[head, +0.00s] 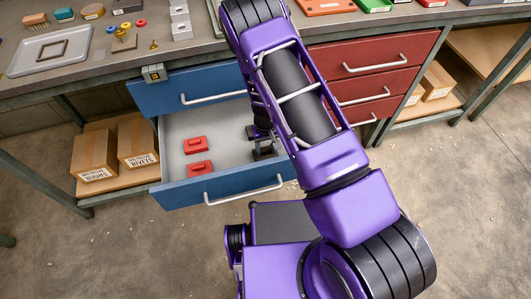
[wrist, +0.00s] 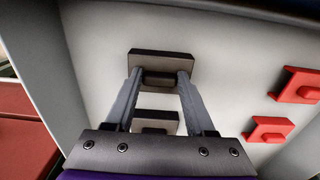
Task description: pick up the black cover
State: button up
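Two black covers lie in view at the open blue drawer. My gripper (wrist: 160,78) has its fingers on both sides of the raised grip of one black cover (wrist: 162,57) and looks shut on it. That cover looks larger than the others in the wrist view, so it seems raised above the drawer floor. A second black cover (wrist: 157,116) rests on the drawer floor, partly hidden behind the gripper. In the head view my gripper (head: 263,140) is inside the drawer at its right, with the held cover (head: 265,155) just below it.
Two red covers, one (head: 196,144) behind the other (head: 199,168), lie left of my gripper in the drawer (head: 222,189). The drawer walls surround the gripper. Red drawers (head: 372,57) stand shut to the right. The bench top (head: 110,68) above holds a grey tray and small parts.

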grip_shut()
jog(key=shift+r, duration=0.1)
